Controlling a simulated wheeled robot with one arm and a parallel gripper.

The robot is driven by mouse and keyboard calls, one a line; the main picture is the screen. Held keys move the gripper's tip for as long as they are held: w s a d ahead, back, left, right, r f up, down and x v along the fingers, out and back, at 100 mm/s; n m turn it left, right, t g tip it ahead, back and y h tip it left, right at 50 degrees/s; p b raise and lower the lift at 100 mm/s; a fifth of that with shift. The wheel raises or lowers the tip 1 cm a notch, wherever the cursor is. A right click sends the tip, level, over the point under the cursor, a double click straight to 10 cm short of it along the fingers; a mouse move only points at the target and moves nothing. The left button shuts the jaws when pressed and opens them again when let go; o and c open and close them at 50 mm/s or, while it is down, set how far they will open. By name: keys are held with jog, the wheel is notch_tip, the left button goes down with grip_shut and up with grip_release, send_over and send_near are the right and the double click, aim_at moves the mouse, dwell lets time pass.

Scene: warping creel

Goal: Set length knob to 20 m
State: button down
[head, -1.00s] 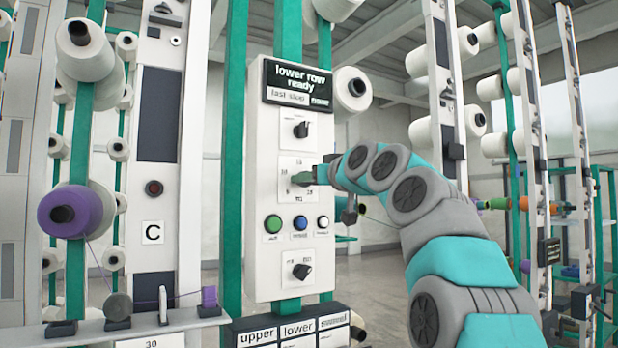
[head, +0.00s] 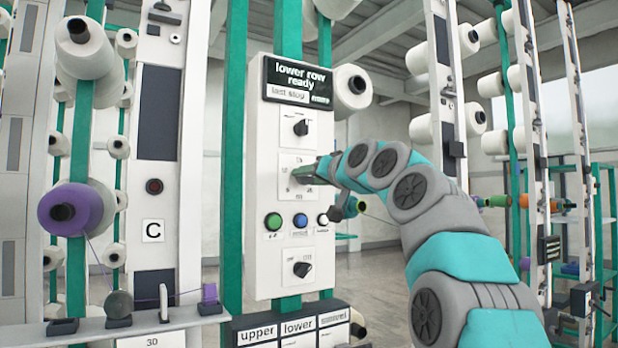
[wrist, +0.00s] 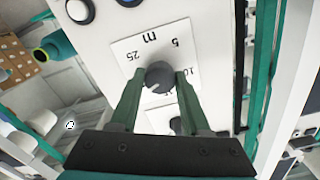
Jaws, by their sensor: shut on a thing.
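The length knob (wrist: 158,77) is a round dark knob on a white dial plate (wrist: 122,52) marked m. In the wrist view the marks 25, 5 and 10 are readable; the rest of the scale is largely hidden by my fingers. A pale line on the knob points down and slightly left in that view. My gripper (wrist: 157,80) is shut on the knob, one green finger on each side. In the head view my gripper (head: 310,172) covers the knob at the middle plate of the white control panel (head: 262,180).
Above is another knob (head: 300,128) under a display (head: 297,83) reading "lower row ready". Below are green (head: 273,222), blue (head: 300,221) and white buttons, then a third knob (head: 302,269). Yarn posts flank the panel; open floor lies behind.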

jog(key=shift+c, duration=1.8)
grip_release()
jog(key=b+v, duration=0.2)
jog(key=v, duration=0.5)
jog(key=shift+s+d, duration=0.2)
jog(key=shift+s, duration=0.05)
